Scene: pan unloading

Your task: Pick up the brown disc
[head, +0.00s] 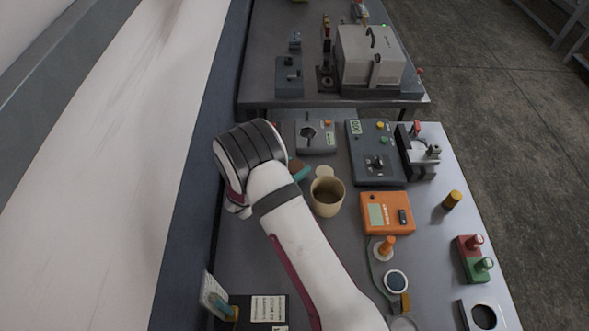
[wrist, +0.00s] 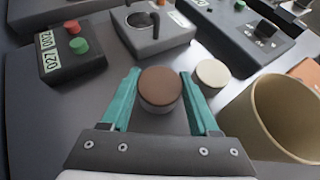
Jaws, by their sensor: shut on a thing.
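The brown disc (wrist: 160,86) has a flat brown top and a paler side. In the wrist view it sits between the two teal fingers of my gripper (wrist: 160,76), which is shut on it. Whether the disc still touches the table cannot be told. In the head view my arm's wrist covers most of this spot; a teal finger shows at its right edge, with a bit of brown beside it.
A cream disc (wrist: 212,73) lies just right of the brown one. A beige cup (head: 327,197) stands close to the right. A grey knob device (wrist: 155,32) is behind, and a red-green button box (wrist: 72,48) is at left. An orange meter (head: 387,213) lies farther right.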

